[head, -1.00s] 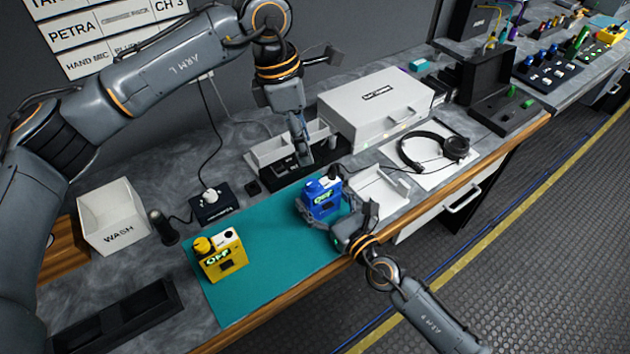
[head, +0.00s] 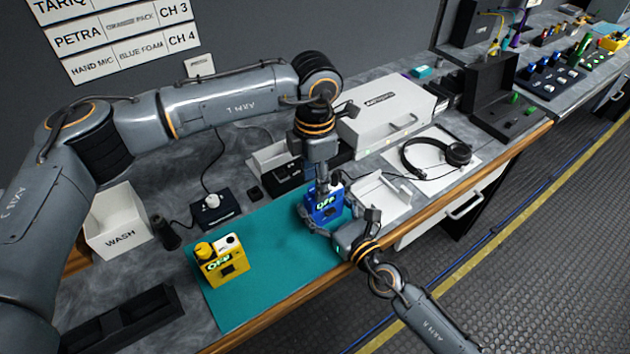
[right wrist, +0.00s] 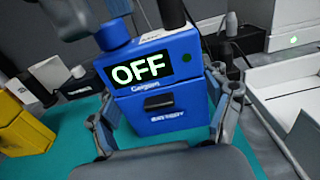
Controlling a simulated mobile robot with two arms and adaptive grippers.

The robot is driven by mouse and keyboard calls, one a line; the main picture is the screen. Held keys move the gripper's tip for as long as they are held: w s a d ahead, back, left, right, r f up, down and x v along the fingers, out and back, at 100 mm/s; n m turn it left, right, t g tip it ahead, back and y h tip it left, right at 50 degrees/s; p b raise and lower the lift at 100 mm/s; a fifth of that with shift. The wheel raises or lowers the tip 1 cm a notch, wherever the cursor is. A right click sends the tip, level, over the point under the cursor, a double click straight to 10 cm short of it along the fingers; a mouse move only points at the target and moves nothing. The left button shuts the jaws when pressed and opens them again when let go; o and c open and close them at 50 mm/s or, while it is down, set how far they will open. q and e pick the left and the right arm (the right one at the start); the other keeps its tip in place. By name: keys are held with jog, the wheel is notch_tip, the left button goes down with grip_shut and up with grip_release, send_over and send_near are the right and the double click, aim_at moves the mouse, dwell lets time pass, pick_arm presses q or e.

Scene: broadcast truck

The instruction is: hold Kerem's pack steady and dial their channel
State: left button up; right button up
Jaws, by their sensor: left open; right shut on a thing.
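The blue pack (head: 325,211) stands upright at the right end of the teal mat (head: 275,262). In the right wrist view the pack (right wrist: 160,105) shows a lit OFF screen, a small name under it that is hard to read, and a battery door. A blue knob (right wrist: 113,36) sits on its top left. My right gripper (head: 335,226) is shut on the pack, with a finger on each side. My left gripper (head: 322,188) is open and points down at the pack's top, hiding the knob in the head view. I cannot tell whether it touches.
A yellow pack (head: 222,262) showing OFF stands on the mat to the left. A white tray (head: 383,196) and headphones (head: 437,153) lie to the right. A white WASH bin (head: 118,222) and a black dock (head: 212,203) stand at the left.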

pick_arm(q)
jog(key=shift+f, duration=0.6)
grip_shut()
jog(key=shift+m, duration=2.9)
